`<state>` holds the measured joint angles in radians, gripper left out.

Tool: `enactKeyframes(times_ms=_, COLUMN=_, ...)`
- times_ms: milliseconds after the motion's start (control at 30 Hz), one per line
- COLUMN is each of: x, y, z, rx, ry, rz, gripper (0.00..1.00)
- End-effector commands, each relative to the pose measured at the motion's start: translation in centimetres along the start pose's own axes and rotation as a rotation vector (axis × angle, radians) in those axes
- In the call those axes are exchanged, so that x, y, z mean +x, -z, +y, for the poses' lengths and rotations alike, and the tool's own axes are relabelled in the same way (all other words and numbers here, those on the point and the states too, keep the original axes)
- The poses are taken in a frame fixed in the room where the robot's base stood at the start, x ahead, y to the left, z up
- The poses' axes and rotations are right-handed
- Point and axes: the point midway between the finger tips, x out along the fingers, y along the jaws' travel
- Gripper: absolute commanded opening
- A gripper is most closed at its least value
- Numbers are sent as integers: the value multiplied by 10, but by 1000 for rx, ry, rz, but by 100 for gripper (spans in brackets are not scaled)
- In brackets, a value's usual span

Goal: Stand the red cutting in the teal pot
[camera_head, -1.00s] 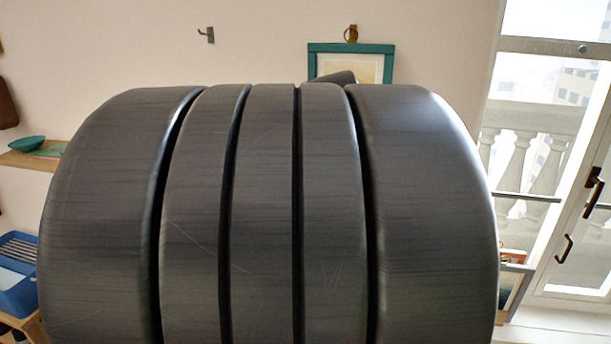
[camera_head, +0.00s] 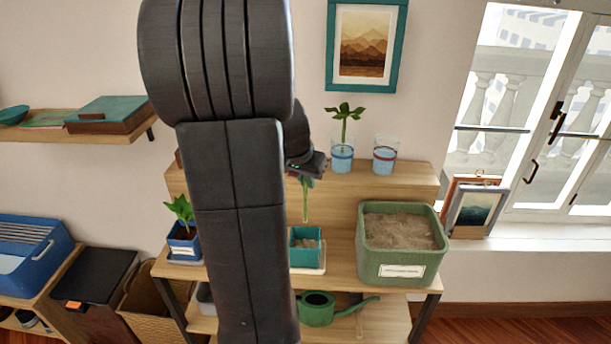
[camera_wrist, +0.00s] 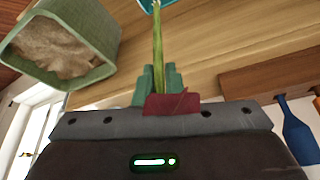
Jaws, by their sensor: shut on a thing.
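My gripper (camera_head: 306,168) is shut on the red cutting (camera_head: 305,200), whose green stem hangs down roughly upright. In the wrist view the stem (camera_wrist: 158,50) runs out between my fingers (camera_wrist: 159,86), with a dark red part (camera_wrist: 172,103) beside them. The teal pot (camera_head: 305,257) stands on the shelf below the stem, with pale brown fill inside. The stem end looks above the pot, apart from it. The pot's rim shows at the top of the wrist view (camera_wrist: 146,4). My arm hides the cutting's top and the area left of the pot.
A large green planter (camera_head: 400,262) of soil stands right of the pot. A blue pot with a plant (camera_head: 184,240) is at left. A green watering can (camera_head: 318,312) sits below.

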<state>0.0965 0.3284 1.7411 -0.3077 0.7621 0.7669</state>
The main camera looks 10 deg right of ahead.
Motion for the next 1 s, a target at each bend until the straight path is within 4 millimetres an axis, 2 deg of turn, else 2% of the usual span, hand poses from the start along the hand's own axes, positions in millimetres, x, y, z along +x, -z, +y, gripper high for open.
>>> enactKeyframes(times_ms=500, x=46, y=-19, z=0, rx=0, ry=0, rz=0, gripper=0)
enactKeyframes(times_ms=1000, x=48, y=-20, z=0, rx=0, ry=0, rz=0, gripper=0)
